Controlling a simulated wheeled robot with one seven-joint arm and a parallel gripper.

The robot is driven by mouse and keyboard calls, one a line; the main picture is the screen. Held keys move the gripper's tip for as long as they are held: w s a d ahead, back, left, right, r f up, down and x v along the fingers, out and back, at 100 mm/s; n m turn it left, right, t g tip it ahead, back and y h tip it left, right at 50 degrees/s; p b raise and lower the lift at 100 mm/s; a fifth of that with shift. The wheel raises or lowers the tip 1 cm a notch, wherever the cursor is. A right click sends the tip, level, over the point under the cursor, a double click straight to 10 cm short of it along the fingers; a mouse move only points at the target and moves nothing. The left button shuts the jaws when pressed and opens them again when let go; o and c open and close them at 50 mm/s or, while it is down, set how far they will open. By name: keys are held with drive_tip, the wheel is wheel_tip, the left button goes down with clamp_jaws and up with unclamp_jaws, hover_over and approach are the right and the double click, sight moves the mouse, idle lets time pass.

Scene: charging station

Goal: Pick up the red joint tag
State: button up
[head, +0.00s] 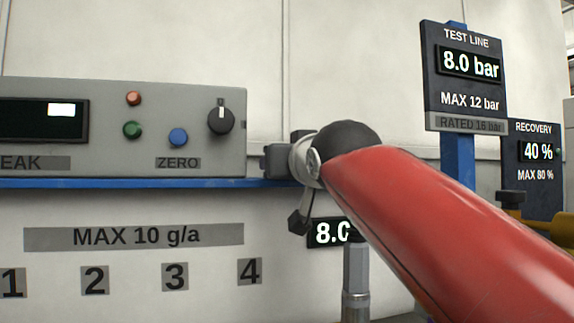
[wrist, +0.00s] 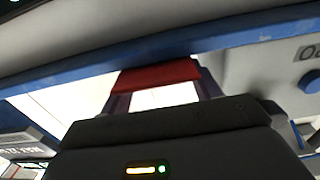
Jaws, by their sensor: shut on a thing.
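In the wrist view the red joint tag (wrist: 157,74) is a flat red strip lying across between the tips of my gripper (wrist: 160,80). My gripper is shut on it, with a dark finger on each side. The tag appears just below a blue edge; whether it touches that edge cannot be told. In the head view my red arm reaches in from the lower right to its dark end beside the blue shelf edge. I cannot make out the tag there.
A blue shelf edge (head: 120,184) carries a grey instrument box (head: 190,105) with a knob and buttons. Below it is a panel marked MAX 10 g/a with numbers. A dark TEST LINE sign (head: 465,80) and a RECOVERY sign (head: 536,165) stand at right.

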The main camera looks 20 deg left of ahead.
drive_tip(key=o, duration=1)
drive_tip(key=shift+o, duration=0.2)
drive_tip(key=b+v, duration=0.2)
drive_tip(key=v, duration=0.5)
drive_tip(key=shift+s+d, duration=0.25)
drive_tip(key=shift+s, duration=0.05)
